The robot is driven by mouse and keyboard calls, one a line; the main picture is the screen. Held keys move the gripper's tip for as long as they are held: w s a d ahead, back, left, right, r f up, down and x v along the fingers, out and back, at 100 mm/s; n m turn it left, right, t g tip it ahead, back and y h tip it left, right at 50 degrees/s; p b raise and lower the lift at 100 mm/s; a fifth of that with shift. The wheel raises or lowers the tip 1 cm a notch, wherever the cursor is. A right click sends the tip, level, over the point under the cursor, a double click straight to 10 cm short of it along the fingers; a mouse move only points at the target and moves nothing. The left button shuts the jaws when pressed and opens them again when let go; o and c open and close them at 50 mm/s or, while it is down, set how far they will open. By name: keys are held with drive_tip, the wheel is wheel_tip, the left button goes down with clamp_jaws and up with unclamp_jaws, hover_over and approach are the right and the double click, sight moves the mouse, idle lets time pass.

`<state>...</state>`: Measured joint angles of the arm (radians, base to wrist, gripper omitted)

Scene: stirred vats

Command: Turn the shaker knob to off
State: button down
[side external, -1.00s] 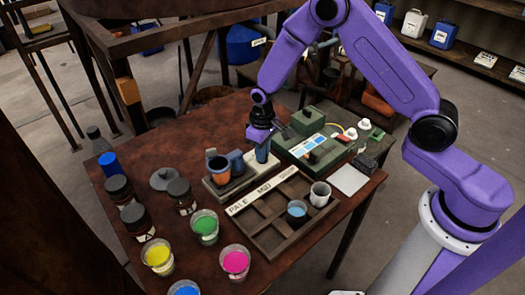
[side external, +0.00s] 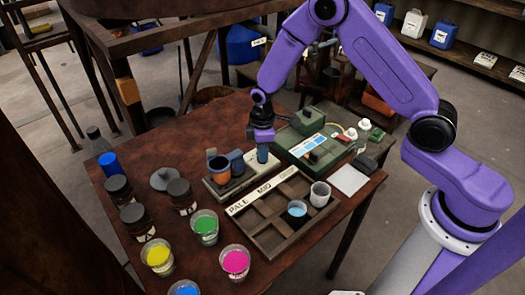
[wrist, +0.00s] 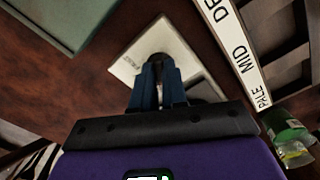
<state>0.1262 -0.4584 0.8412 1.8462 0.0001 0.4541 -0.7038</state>
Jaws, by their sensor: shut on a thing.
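A green device (side external: 310,140) stands right of my gripper. A wooden compartment tray (side external: 262,240) labelled PALE, MID holds two cups in front. Jars and cups of yellow (side external: 158,257), green (side external: 205,226) and pink (side external: 235,263) liquid stand at the left and front.

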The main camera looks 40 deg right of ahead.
idle(0.5)
drive_tip(key=c, duration=1.2)
unclamp_jaws()
drive_tip(key=shift+o, duration=0.2)
wheel_tip(320, 180, up, 18)
drive_tip(key=shift+f, duration=0.25)
drive_tip(key=shift+s, duration=0.1)
drive_tip(key=s+a+r, duration=0.1)
drive_tip(key=s+r, duration=0.2)
drive_tip(key=s, duration=1.2)
drive_tip(key=s+d, duration=0.3)
drive_tip(key=s, duration=0.5)
drive_tip(key=s+d, duration=0.3)
drive_tip(key=s, duration=0.6)
drive_tip(key=shift+s+d+n, duration=0.15)
drive_tip(key=shift+n, duration=0.25)
